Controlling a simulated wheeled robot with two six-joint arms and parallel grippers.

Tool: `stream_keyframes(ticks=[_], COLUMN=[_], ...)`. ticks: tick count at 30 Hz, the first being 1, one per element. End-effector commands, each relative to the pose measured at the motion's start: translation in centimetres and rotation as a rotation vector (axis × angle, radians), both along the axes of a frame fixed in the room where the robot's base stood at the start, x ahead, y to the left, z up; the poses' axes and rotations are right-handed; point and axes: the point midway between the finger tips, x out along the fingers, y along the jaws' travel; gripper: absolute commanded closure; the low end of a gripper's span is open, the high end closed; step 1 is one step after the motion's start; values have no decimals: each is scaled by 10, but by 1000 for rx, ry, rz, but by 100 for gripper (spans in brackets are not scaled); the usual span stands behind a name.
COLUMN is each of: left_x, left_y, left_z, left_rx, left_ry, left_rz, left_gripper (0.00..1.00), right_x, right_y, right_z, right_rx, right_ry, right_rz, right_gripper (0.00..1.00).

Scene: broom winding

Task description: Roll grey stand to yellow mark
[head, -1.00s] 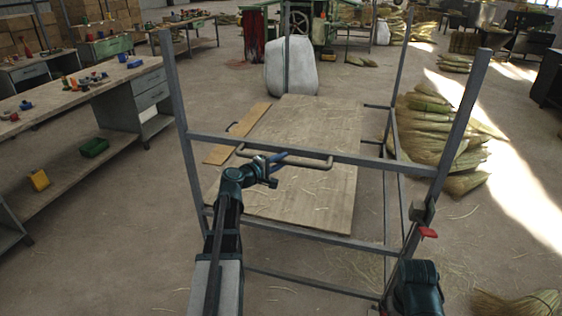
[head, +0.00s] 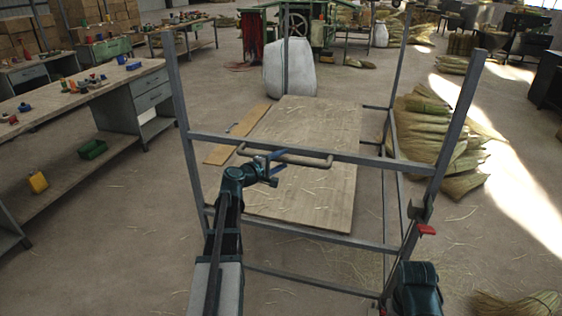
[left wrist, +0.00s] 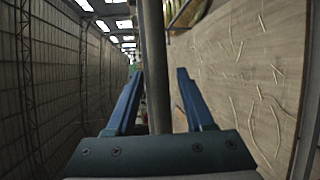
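The grey stand (head: 186,160) is a tall metal frame with a tilted wooden board (head: 300,190) in it, in front of me in the head view. A bent handle bar (head: 316,160) crosses its near side. My left gripper (head: 272,164) is at the left part of this handle. In the left wrist view, its blue fingers (left wrist: 158,73) stand apart with a grey bar (left wrist: 155,100) between them; a gap shows beside the bar. The right gripper cannot be made out; my right arm shows at the lower right. I see no clear yellow mark on the floor.
A workbench (head: 90,88) with small items stands left. Broom bundles (head: 425,140) lie right of the stand, and another bundle (head: 517,306) lies at the lower right. A white sack (head: 275,75) stands behind the board. Floor between bench and stand is clear.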

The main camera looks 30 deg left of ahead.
Motion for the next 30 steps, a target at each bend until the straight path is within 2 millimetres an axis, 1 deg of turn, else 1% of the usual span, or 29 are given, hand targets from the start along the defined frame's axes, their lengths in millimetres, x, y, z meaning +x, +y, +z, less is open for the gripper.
stream_keyframes(ticks=[8, 11, 14, 24, 30], left_x=[0, -5, -18, -90, -119], left_y=[0, 0, 2, 13, 18], left_z=[0, 1, 4, 18, 23], left_rx=[0, 0, -1, 0, 0], left_ry=[0, 0, 0, 0, 0], left_rz=[-1, 0, 1, 3, 1], left_gripper=[43, 43, 43, 43, 43], right_x=[0, 0, 0, 0, 0], right_y=[0, 0, 0, 0, 0], right_z=[0, 1, 4, 18, 23], right_rx=[0, 0, 0, 0, 0], right_ry=[0, 0, 0, 0, 0], right_rz=[0, 0, 0, 0, 0], right_gripper=[50, 50, 50, 50, 50])
